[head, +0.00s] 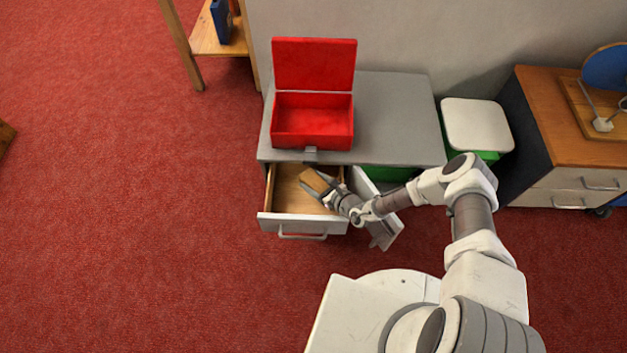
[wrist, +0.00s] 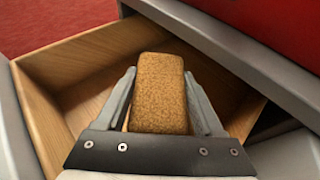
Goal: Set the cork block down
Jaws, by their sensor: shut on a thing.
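The cork block (wrist: 160,92) is a brown speckled block between the two fingers of my gripper (wrist: 163,95) in the wrist view. My gripper is shut on it. In the head view the cork block (head: 313,180) shows at the end of my gripper (head: 318,185), over the open drawer (head: 287,200). The drawer has a wooden inside and a grey front; its floor also shows around the block in the wrist view (wrist: 85,85). I cannot tell whether the block touches the drawer floor.
A red box (head: 313,128) with its lid up stands on the grey cabinet (head: 400,115) above the drawer. A grey cabinet door (head: 383,228) stands open right of the drawer. A white-lidded bin (head: 476,125) and a wooden-topped cabinet (head: 548,115) stand further right. Red carpet is clear at left.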

